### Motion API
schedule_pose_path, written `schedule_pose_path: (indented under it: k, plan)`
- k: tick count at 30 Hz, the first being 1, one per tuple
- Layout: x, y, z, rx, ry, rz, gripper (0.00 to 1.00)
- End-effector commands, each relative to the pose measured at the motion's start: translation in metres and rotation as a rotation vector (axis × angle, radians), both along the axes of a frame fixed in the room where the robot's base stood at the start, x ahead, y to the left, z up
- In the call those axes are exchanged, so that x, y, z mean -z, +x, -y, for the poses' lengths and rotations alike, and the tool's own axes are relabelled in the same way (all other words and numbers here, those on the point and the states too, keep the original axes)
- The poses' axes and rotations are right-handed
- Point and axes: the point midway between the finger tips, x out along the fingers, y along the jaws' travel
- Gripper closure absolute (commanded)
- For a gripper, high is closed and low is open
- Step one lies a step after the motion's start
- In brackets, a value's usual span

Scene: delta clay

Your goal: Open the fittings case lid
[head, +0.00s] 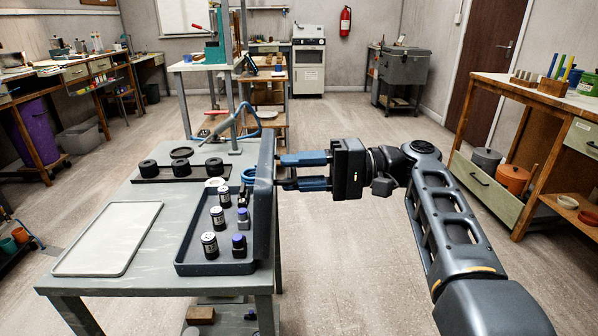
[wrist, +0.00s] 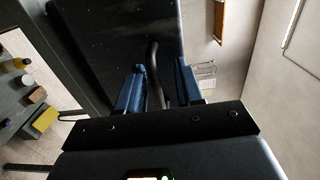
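The fittings case (head: 215,268) stands on the grey table with its dark lid (head: 264,190) raised, standing about upright along the case's right side. Several small dark bottles and jars with white labels or purple caps stand inside. My gripper (head: 290,171) is to the right of the lid, pointing left at its outer face. In the wrist view, my two blue fingers (wrist: 158,92) are apart, with a dark curved handle (wrist: 154,72) on the lid (wrist: 125,30) between them. A gap shows beside the handle, and I cannot tell whether either finger touches it.
The grey table (head: 150,289) also holds a white-topped flat tray (head: 110,238) on the left and a dark rack (head: 178,172) with black round pieces behind. The floor right of the table is open up to a wooden bench (head: 530,125).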

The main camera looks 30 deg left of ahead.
Motion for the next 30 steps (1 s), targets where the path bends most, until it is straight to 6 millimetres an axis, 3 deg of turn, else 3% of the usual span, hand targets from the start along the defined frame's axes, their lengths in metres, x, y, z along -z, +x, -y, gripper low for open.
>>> schedule_pose_path:
  k: [5, 18, 28, 30]
  plan:
    - [0.0, 0.007, 0.009, 0.003, 0.001, 0.0, 0.64]
    - [-0.002, 0.042, 0.06, 0.002, 0.001, 0.001, 0.64]
    - [-0.002, 0.044, 0.065, 0.0, 0.0, 0.0, 0.64]
    - [-0.002, 0.044, 0.065, 0.0, 0.0, -0.002, 0.69]
